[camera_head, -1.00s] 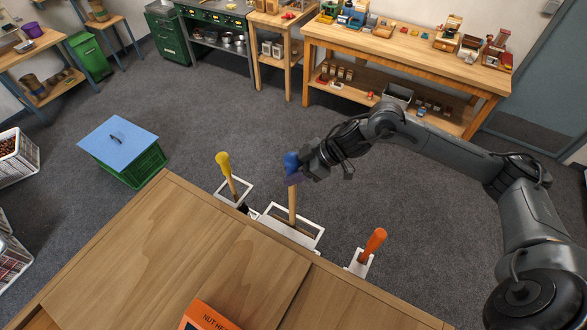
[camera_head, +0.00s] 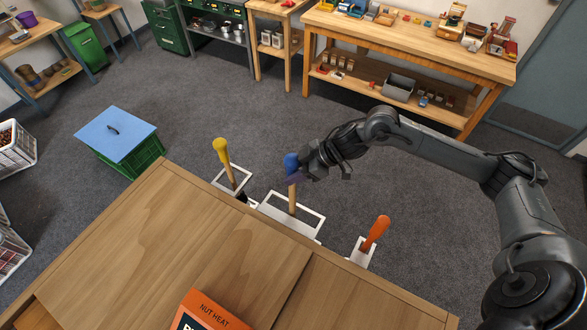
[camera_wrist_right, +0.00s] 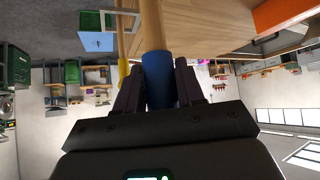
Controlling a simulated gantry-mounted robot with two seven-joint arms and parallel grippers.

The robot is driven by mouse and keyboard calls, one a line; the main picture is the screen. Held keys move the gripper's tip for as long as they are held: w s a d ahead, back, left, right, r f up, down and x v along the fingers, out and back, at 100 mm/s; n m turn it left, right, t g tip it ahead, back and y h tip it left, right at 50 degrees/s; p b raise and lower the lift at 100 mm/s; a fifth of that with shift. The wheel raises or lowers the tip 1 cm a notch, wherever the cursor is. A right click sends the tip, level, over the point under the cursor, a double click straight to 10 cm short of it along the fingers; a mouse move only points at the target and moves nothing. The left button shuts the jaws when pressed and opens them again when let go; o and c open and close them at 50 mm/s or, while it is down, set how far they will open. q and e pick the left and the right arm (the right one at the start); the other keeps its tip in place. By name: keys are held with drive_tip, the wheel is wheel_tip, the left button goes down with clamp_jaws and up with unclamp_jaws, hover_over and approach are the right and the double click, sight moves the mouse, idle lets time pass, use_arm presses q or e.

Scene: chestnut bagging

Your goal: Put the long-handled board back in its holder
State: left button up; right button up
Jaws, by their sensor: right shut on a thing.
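The long-handled board shows as a wooden handle (camera_head: 292,195) with a blue grip (camera_head: 291,162). My right gripper (camera_head: 300,174) is shut on the blue grip. The handle stands nearly upright and runs down into the middle white holder (camera_head: 317,232) at the table's far edge; the board itself is hidden. In the right wrist view the blue grip (camera_wrist_right: 157,80) sits between the two dark fingers, with the wooden shaft (camera_wrist_right: 152,28) beyond. My left gripper is not in view.
A yellow-handled tool (camera_head: 221,151) stands in a white holder to the left, and an orange-handled one (camera_head: 376,233) in a holder to the right. The wooden table (camera_head: 180,230) fills the front, with an orange box (camera_head: 207,308) on it. A green bin with blue lid (camera_head: 115,133) stands beyond.

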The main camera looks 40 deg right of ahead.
sight(294, 187)
drive_tip(key=shift+f+b, duration=0.6)
drive_tip(key=shift+f, duration=0.7)
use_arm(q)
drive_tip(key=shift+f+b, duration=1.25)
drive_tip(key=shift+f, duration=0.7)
use_arm(e)
drive_tip(key=shift+f, duration=2.65)
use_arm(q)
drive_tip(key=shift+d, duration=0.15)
use_arm(e)
drive_tip(key=o, duration=1.2)
drive_tip(key=shift+o, duration=0.3)
